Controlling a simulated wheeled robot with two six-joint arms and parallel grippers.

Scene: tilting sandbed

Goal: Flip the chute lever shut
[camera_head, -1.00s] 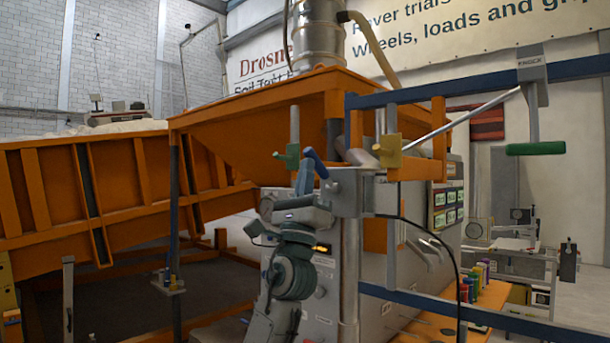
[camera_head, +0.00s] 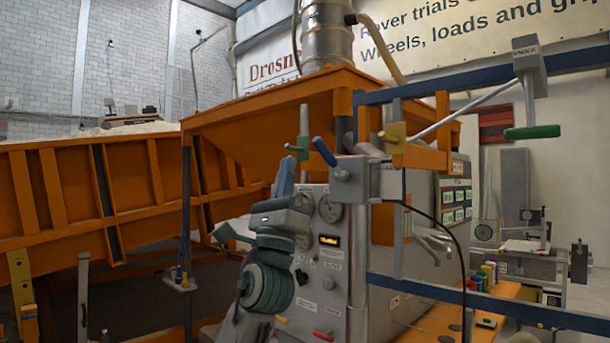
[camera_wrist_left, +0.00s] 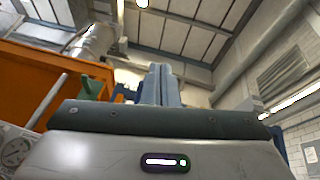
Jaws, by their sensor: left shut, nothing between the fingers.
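A lever with a blue grip (camera_head: 324,151) leans up and left from a grey metal block (camera_head: 350,182) below the orange hopper. I cannot read a label that marks it as the chute lever. My left gripper (camera_head: 284,177) is shut and empty, with its fingers pointing up, left of and a little below the blue grip and apart from it. In the left wrist view its closed fingers (camera_wrist_left: 161,84) stand in the middle. A green-handled fitting (camera_head: 301,147) is just beyond; it also shows in the wrist view (camera_wrist_left: 92,87). My right gripper is out of view.
A yellow-handled fitting (camera_head: 393,133) sits right of the blue grip. A green-gripped crank (camera_head: 532,131) labelled KNOCK hangs at the right on a blue rail. The grey control cabinet (camera_head: 325,275) stands behind my arm. The orange sandbed (camera_head: 70,195) fills the left.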

